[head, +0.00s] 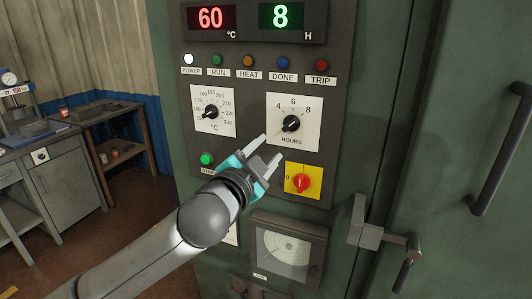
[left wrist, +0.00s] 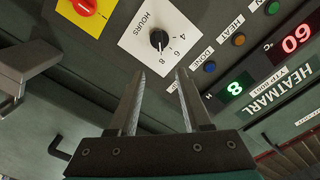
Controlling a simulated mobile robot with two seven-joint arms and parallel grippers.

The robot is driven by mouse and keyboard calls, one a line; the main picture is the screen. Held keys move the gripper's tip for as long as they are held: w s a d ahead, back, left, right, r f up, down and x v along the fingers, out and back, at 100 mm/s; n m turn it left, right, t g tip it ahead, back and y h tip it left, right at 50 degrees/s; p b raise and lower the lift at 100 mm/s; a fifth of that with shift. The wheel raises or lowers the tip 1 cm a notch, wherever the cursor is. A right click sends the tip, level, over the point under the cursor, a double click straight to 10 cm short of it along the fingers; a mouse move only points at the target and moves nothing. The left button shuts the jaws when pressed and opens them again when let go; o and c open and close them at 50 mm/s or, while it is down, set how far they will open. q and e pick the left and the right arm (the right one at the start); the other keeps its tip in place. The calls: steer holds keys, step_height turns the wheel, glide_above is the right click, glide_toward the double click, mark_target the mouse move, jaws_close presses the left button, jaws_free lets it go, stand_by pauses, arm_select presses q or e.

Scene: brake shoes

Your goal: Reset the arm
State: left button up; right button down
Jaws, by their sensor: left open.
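My left gripper (head: 265,151) is open and empty in front of the oven's control panel (head: 240,88), just below the hours knob. In the left wrist view my left gripper (left wrist: 161,78) shows two parted fingers with nothing between them. The hours knob (head: 291,123) is black on a white dial, and it also shows in the left wrist view (left wrist: 159,40), beyond the fingertips. Whether the fingertips touch the panel I cannot tell. My right gripper is in neither view.
A red rotary switch (head: 302,182) on a yellow plate and a green start button (head: 206,159) flank the gripper. The temperature knob (head: 211,112) is up left. A latch handle (head: 372,234) and a long door handle (head: 502,150) stick out at right. A workbench (head: 105,135) stands at left.

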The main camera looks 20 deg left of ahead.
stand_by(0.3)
arm_select(q)
steer(key=w+a+f+n+g+y+b, duration=0.1)
steer(key=a+f+g+b, duration=0.1)
steer(key=f, duration=1.1)
steer(key=w+a+f+n+g+y+b, duration=0.1)
steer(key=a+f+g+b, duration=0.15)
steer(key=f, duration=0.95)
steer(key=s+a+f+n+g+b, duration=0.15)
steer(key=s+f, duration=0.35)
steer(key=f, duration=0.6)
steer(key=s+d+f+n+g+b, duration=0.1)
steer(key=s+f+g, duration=0.35)
steer(key=f, duration=0.75)
steer(key=s+a+f+n+b, duration=0.1)
steer(key=s+f, duration=0.6)
steer(key=f, duration=0.4)
steer(key=s+d+f+g+b, duration=0.1)
steer(key=s+d+f+g, duration=0.1)
steer(key=s+f, duration=0.4)
steer(key=s+d+f+n+g+h+b, duration=0.1)
steer(key=s+f, duration=0.6)
steer(key=s, duration=0.9)
steer(key=s+d+f+g+b, duration=0.2)
steer(key=s+f, duration=0.5)
steer(key=s, duration=0.4)
steer(key=shift+d+n+g, duration=0.35)
steer(key=shift+d+g, duration=0.3)
steer(key=shift+g, duration=0.1)
